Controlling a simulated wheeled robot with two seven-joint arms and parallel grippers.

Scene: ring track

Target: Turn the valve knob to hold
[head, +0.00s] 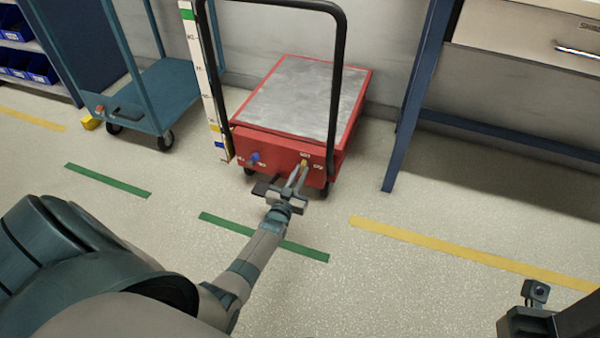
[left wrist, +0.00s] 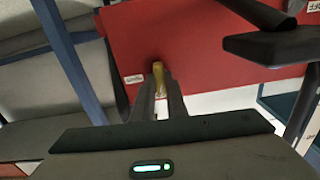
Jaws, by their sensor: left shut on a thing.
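A red lift cart (head: 335,150) with a grey metal top stands against the wall in the head view. Its front face carries a yellow valve knob (head: 304,162) on the right and a blue knob (head: 255,157) on the left, with small white labels beside them. My left gripper (head: 300,172) reaches up from below and is shut on the yellow knob. In the left wrist view the yellow knob (left wrist: 158,75) shows between the two fingertips against the red panel, largely hidden by the fingers. The label wording there is too small to read surely. My right gripper's fingers do not show.
A black push handle (head: 340,75) arches over the cart, and a marked scale post (head: 205,90) stands at its left. A blue trolley (head: 165,95) is at left, a blue-legged bench (head: 415,90) at right.

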